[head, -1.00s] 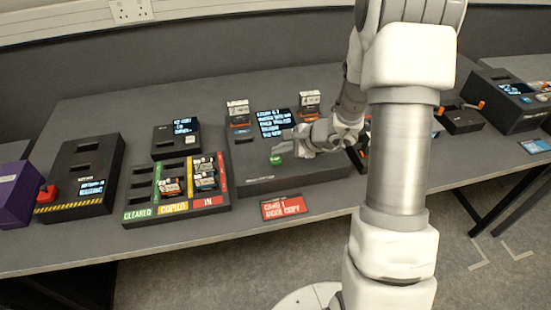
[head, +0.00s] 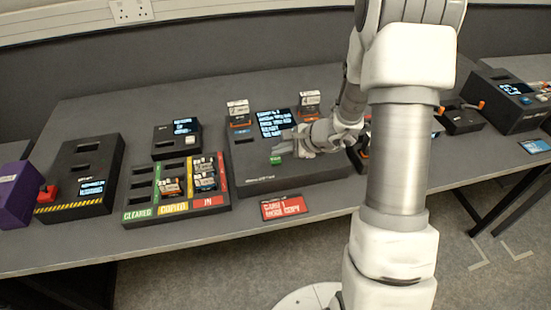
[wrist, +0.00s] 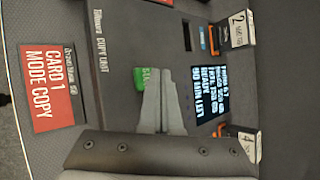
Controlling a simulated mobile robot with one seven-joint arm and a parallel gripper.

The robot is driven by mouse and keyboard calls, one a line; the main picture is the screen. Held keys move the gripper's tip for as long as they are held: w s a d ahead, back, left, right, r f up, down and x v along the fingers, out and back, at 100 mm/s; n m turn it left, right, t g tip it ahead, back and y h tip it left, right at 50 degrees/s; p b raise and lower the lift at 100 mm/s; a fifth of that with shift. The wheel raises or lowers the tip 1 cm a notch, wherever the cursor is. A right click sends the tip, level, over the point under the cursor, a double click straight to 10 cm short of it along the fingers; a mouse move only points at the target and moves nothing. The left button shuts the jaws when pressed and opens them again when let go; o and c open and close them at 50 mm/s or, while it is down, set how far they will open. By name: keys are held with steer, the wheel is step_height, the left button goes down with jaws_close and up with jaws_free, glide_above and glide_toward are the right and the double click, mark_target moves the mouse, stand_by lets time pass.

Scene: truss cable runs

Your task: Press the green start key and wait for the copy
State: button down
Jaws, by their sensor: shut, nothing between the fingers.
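The green start key (head: 276,161) is on the front part of the dark copy unit (head: 245,172). In the wrist view the key (wrist: 139,78) shows just left of my fingertips, partly hidden by them. My gripper (head: 276,149) is shut and empty, its fingertips right at the key. I cannot tell whether they press it. The unit's lit screen (wrist: 209,92) shows several lines, among them what looks like "READY" and a minutes-left line. Cards stand in slots at the unit's back left (head: 238,112) and back right (head: 309,102).
A red "CARD 1 MODE COPY" plate (head: 284,207) lies in front of the unit. Left of it is a sorting tray (head: 137,196) with several cards, a small screened box (head: 163,142) and a striped-edge box (head: 75,172). More devices (head: 505,102) stand at the right.

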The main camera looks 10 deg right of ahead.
mark_target(279, 160)
steer(key=shift+f+b, duration=0.2)
steer(key=shift+b, duration=0.1)
steer(key=shift+f+b, duration=0.3)
steer(key=shift+b, duration=0.2)
steer(key=shift+f+b, duration=0.5)
steer(key=shift+b, duration=0.15)
stand_by(0.8)
steer(key=shift+r, duration=0.1)
steer(key=shift+r+p, duration=0.55)
steer(key=shift+r, duration=0.3)
steer(key=shift+r+p, duration=1.65)
steer(key=shift+r, duration=0.85)
